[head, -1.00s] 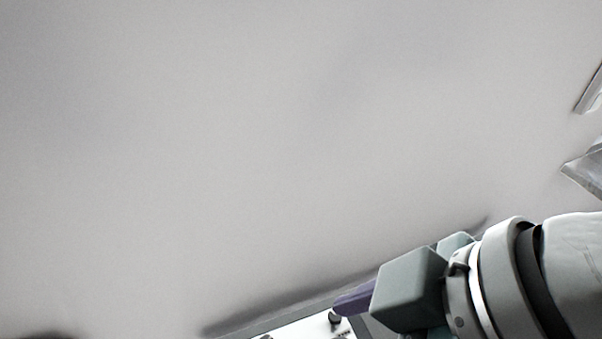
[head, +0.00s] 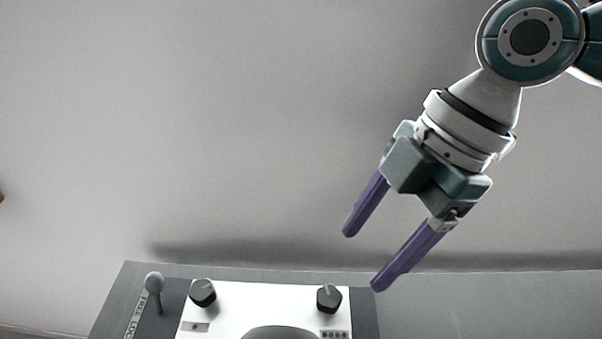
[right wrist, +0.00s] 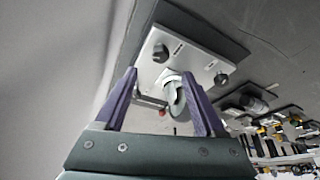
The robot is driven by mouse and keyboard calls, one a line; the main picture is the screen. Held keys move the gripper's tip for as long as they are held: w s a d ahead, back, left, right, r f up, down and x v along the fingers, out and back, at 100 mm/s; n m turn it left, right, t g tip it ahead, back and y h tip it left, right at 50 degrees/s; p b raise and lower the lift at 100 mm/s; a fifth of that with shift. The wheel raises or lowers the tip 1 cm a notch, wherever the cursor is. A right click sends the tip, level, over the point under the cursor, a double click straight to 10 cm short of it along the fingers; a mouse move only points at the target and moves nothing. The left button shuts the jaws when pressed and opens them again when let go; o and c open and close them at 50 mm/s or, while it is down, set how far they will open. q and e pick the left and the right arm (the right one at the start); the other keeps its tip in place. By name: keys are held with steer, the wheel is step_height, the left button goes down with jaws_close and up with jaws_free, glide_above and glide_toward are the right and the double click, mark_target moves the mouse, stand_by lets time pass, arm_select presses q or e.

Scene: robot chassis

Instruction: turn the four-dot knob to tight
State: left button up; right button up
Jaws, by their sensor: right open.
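A dark knob (head: 328,297) with a pale top pointer stands on the right of the white panel (head: 260,298). A label with several small dots (head: 334,334) is below it. A similar knob (head: 202,292) stands on the left, above a label whose marks are too small to count. My right gripper (head: 362,260) is open and empty, above and to the right of the dotted knob and apart from it. In the right wrist view, two knobs lie beyond the open fingers (right wrist: 159,72); I cannot tell which is which. My left gripper is not in view.
A grey lever with a ball top (head: 154,282) stands left of the panel. A grey rounded part (head: 280,333) is at the panel's lower middle. The right wrist view shows a cluttered area (right wrist: 285,130) at the right. The wall behind is bare.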

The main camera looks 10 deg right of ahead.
mark_target(330, 295)
steer(key=b+x, duration=0.1)
steer(key=x, duration=0.8)
steer(key=shift+a, duration=0.15)
steer(key=shift+r, duration=0.1)
jaws_close()
